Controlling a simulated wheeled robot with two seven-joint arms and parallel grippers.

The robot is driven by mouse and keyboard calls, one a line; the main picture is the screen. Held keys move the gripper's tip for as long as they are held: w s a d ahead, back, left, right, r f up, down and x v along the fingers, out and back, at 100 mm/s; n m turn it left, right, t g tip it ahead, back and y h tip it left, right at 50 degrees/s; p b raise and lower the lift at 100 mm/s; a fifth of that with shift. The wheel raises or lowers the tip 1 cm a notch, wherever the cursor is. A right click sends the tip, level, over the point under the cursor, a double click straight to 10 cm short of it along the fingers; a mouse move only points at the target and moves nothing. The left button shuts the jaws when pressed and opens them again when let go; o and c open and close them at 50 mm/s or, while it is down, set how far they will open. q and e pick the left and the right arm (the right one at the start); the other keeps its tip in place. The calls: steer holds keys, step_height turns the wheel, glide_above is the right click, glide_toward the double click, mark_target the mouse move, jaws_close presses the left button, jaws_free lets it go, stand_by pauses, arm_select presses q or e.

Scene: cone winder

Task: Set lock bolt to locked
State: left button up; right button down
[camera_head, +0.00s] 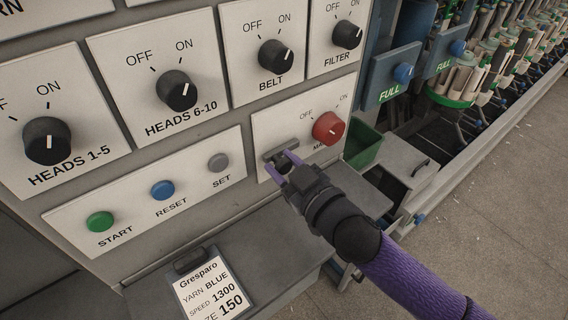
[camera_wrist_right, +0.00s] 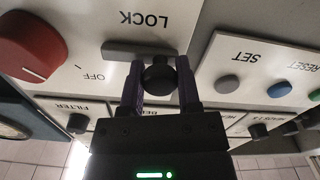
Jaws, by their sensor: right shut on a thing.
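The lock bolt is a grey bar (camera_head: 281,149) with a dark round knob, low on the panel beside the red main knob (camera_head: 328,128). In the right wrist view the bolt's bar (camera_wrist_right: 138,49) lies by the word LOCK, and its black knob (camera_wrist_right: 158,79) sits between my fingers. My right gripper (camera_head: 284,164) is shut on this knob, with a purple finger on each side. The knob is partly hidden by the gripper in the head view. The red knob also shows in the right wrist view (camera_wrist_right: 38,48). My left gripper is in neither view.
Black selector knobs, such as the belt knob (camera_head: 276,56), line the panel above. Start (camera_head: 100,222), reset (camera_head: 162,190) and set (camera_head: 218,162) buttons are to the left. A grey ledge (camera_head: 270,245) with a label card (camera_head: 213,284) juts out below. A green bin (camera_head: 363,146) stands right.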

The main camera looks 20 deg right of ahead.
mark_target(295, 147)
steer(key=d, duration=0.2)
steer(key=w+d, duration=0.1)
steer(key=d, duration=0.1)
steer(key=shift+w+p, duration=0.2)
steer(key=shift+p, duration=0.1)
steer(key=c, duration=0.7)
jaws_free()
steer(key=o, duration=0.4)
steer(key=shift+d, duration=0.2)
steer(key=shift+a, duration=0.1)
